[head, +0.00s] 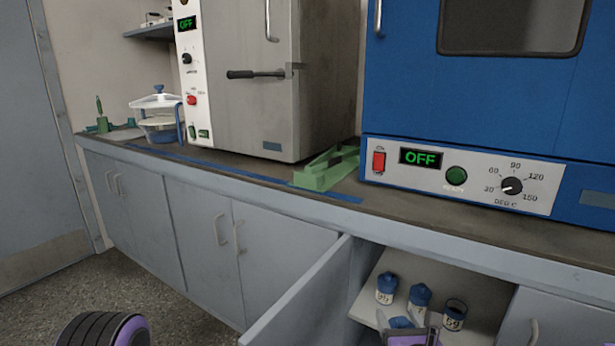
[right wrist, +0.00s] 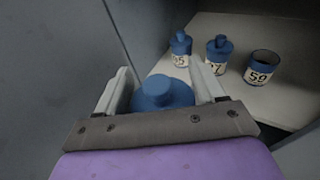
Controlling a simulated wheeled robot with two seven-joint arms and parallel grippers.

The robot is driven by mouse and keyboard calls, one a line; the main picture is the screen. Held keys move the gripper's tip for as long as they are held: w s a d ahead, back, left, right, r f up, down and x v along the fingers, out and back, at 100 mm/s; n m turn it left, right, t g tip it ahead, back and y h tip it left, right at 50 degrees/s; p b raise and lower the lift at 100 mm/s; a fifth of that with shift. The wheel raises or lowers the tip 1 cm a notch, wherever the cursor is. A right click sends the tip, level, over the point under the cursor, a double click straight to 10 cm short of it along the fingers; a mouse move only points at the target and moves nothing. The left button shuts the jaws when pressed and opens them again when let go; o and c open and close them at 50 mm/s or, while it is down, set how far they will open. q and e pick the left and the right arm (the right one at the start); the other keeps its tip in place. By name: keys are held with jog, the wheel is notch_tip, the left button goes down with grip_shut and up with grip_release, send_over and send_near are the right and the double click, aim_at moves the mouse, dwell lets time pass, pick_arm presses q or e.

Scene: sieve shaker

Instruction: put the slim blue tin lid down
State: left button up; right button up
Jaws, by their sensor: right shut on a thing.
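My right gripper (right wrist: 163,88) is shut on a blue tin lid (right wrist: 163,94) with a round raised knob, held between its two pale fingers. In the head view the right gripper (head: 408,330) is at the bottom edge, in front of the open cupboard, with the lid (head: 400,322) showing blue at its fingers. An open tin (right wrist: 262,70) labelled 59 stands lidless on the cupboard shelf; it also shows in the head view (head: 454,316). My left gripper is not in view.
Two tins with blue lids, one at the left (head: 386,290) and one in the middle (head: 419,298), stand on the shelf (right wrist: 236,98) beside the open tin. The open cupboard door (head: 300,300) stands to their left. A green frame (head: 325,172) lies on the worktop (head: 270,177).

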notch_tip(320, 180, up, 26)
jog(key=p, duration=2.5)
jog(key=shift+f, duration=0.25)
